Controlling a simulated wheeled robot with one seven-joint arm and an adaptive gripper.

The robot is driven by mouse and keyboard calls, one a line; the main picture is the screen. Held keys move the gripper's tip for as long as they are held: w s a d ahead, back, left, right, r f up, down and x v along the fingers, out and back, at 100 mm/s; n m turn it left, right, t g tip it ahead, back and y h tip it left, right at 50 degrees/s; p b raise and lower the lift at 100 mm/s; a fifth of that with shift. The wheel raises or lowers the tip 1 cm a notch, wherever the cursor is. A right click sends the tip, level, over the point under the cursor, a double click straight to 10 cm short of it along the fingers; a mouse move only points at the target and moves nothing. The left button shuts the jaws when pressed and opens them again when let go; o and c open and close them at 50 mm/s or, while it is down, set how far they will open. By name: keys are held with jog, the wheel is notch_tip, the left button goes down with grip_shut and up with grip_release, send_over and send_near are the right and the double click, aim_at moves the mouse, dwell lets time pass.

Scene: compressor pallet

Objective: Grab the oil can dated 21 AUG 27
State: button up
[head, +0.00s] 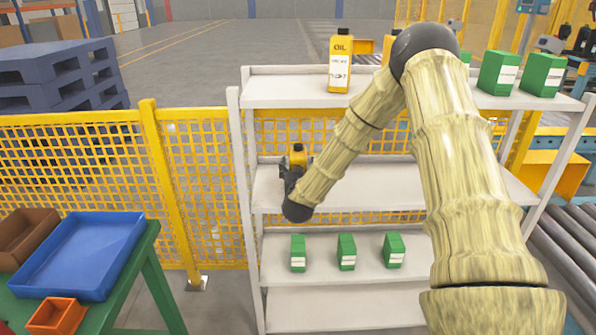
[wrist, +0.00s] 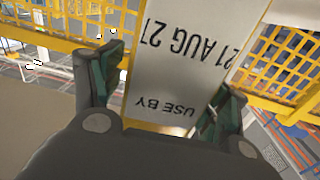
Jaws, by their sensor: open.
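A yellow oil can (head: 298,153) with a black cap stands at the left end of the middle shelf, partly hidden by my gripper (head: 293,170). In the wrist view the can (wrist: 185,55) shows a pale label reading "USE BY" and "21 AUG 27", upside down. My gripper (wrist: 165,95) is open, with one finger on each side of the can. The can is between the fingers; I cannot tell whether either finger touches it. Another yellow oil can (head: 340,75) stands on the top shelf, its date too small to read. A further yellow can (head: 388,46) there is mostly hidden by my arm.
The white shelf rack (head: 290,97) also holds green boxes (head: 498,73) on top and small green boxes (head: 346,252) lower down. A yellow mesh fence (head: 80,175) runs behind it. A green table with a blue tray (head: 75,292) is at left. The middle shelf's right part looks clear.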

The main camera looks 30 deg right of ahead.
jog(key=shift+w+d, duration=0.1)
jog(key=shift+w, duration=0.1)
jog(key=c, duration=1.5)
grip_shut()
jog(key=shift+r, duration=0.25)
